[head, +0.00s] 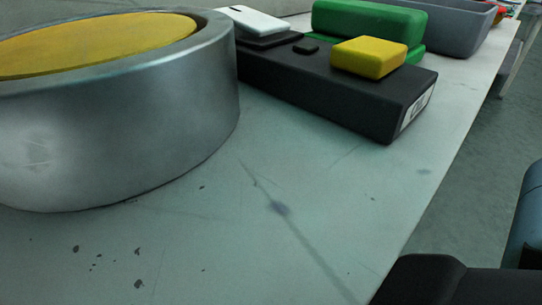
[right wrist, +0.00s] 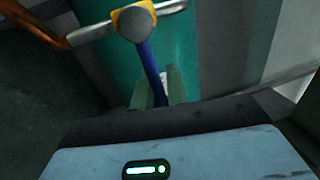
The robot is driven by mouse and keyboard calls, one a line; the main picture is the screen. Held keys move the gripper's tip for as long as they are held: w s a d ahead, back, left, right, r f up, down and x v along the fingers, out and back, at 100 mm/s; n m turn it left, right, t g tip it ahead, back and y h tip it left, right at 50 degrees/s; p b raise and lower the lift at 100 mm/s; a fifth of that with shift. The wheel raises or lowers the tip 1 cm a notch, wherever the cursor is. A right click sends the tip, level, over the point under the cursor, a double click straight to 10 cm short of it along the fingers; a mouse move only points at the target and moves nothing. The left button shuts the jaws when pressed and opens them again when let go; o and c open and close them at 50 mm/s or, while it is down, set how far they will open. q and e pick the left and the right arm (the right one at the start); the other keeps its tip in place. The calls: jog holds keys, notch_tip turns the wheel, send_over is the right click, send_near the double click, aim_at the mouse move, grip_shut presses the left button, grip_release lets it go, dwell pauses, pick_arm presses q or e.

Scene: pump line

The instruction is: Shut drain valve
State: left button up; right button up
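In the right wrist view a valve shows near the top, with a yellow and grey hub (right wrist: 136,21) on a silver pipe (right wrist: 90,33). Its blue lever (right wrist: 150,66) runs from the hub down towards my right gripper (right wrist: 162,92). The two narrow grey-green fingers stand close together, one on each side of the lever's lower end. I cannot tell whether they press on it or leave a gap. The lever's tip is hidden near the dark palm. The valve does not show in the head view. My left gripper is in neither view.
A copper pipe (right wrist: 32,22) joins at the left of the valve, before a green panel (right wrist: 197,40). In the head view a bench (head: 290,240) holds a large metal drum (head: 120,140), a dark box (head: 330,95), a yellow block (head: 368,57) and a grey bin (head: 450,30). The bench's near middle is clear.

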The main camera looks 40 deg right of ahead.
jog(key=o, duration=0.4)
jog(key=shift+w+d, duration=0.15)
jog(key=shift+d, duration=0.2)
jog(key=shift+a, duration=0.1)
jog(key=s+f+p, duration=0.1)
jog(key=s, duration=0.6)
jog(key=shift+s+d+f, duration=0.2)
jog(key=shift+s+f, duration=0.1)
jog(key=shift+s, duration=0.1)
